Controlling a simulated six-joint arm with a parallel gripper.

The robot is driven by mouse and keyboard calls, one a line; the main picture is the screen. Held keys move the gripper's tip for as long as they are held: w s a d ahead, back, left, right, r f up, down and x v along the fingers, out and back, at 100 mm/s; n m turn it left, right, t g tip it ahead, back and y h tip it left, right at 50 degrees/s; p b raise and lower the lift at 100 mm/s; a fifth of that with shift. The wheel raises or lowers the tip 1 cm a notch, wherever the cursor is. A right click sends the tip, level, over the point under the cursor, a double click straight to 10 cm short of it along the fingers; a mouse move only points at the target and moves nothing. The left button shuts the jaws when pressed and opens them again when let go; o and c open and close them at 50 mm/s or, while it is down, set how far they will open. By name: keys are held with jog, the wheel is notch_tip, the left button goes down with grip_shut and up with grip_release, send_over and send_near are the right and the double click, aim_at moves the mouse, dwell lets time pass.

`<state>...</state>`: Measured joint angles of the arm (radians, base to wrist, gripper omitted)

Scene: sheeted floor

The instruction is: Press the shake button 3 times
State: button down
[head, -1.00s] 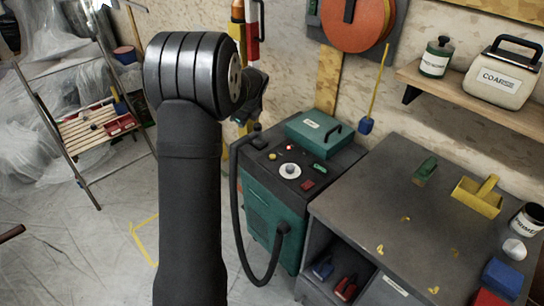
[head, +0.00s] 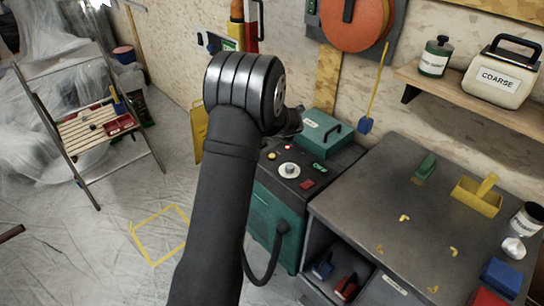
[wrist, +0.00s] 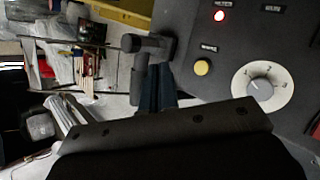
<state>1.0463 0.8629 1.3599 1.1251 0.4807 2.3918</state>
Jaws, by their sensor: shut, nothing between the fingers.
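A green machine (head: 275,205) with a dark top panel stands against the wall. On its panel are a yellow button (head: 272,156), a small red light (head: 288,147), a white dial (head: 289,170), a green switch (head: 319,168) and a red switch (head: 307,184). In the wrist view, the yellow button (wrist: 203,67) has a small label beside it, too blurred to read surely. The red light (wrist: 219,16) is lit, and the white dial (wrist: 262,88) is to the right. My gripper (wrist: 158,88) is shut and empty, left of the yellow button. My arm partly hides the machine in the head view.
A teal lidded case (head: 319,132) sits at the panel's back. A black hose (head: 270,255) hangs in front of the machine. A grey workbench (head: 385,210) with a yellow tray (head: 476,197) stands to the right. A stepladder (head: 90,130) stands at left.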

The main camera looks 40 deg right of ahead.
aim_at(273, 158)
jog(key=shift+f, duration=4.4)
jog(key=shift+f, duration=0.15)
jog(key=shift+f, duration=0.3)
jog(key=shift+f, duration=0.4)
jog(key=shift+r, duration=0.85)
jog(key=shift+r, duration=2.5)
